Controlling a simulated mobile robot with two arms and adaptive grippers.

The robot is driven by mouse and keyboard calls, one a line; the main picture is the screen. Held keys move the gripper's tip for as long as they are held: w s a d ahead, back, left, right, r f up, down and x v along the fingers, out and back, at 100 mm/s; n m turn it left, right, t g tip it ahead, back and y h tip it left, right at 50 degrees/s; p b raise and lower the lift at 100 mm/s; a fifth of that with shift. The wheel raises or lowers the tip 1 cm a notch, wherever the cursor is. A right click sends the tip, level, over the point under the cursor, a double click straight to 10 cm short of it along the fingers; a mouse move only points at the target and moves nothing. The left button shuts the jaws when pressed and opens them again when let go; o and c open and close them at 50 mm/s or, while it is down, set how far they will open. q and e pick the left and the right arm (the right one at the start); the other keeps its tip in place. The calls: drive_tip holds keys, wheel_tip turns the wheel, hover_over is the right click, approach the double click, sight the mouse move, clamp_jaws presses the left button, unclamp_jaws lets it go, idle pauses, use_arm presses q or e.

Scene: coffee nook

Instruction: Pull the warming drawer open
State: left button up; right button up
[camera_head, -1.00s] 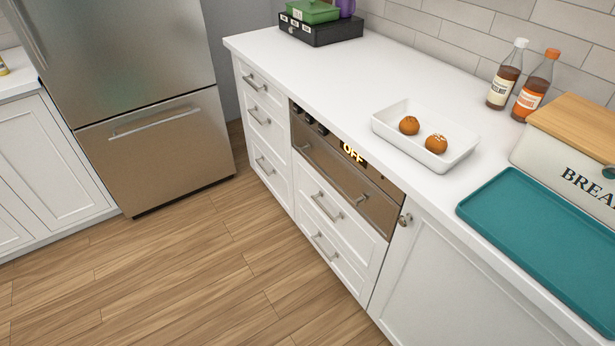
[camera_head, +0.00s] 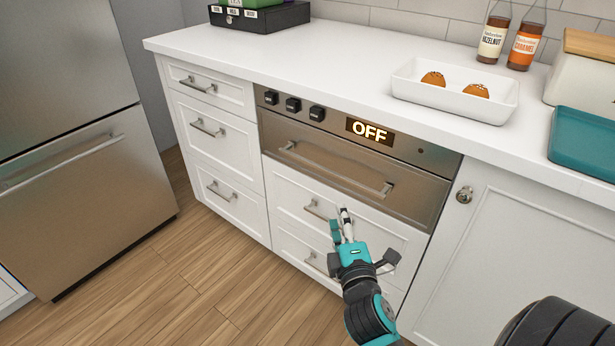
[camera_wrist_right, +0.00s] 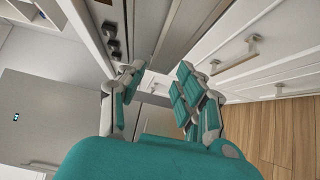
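My left gripper is not in view.
White drawers with bar handles (camera_head: 208,127) flank and underlie the warming drawer; a white cabinet door with a knob (camera_head: 464,195) is to its right. The counter above holds a white dish (camera_head: 455,92) with two buns. A steel fridge (camera_head: 80,160) stands left. The wooden floor is clear.

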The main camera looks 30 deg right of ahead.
sight(328, 173)
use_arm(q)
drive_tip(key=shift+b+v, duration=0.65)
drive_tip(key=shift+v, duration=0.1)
use_arm(e)
drive_tip(key=x, duration=1.7)
drive_tip(key=shift+s, duration=0.1)
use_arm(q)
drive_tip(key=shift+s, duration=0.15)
use_arm(e)
clamp_jaws()
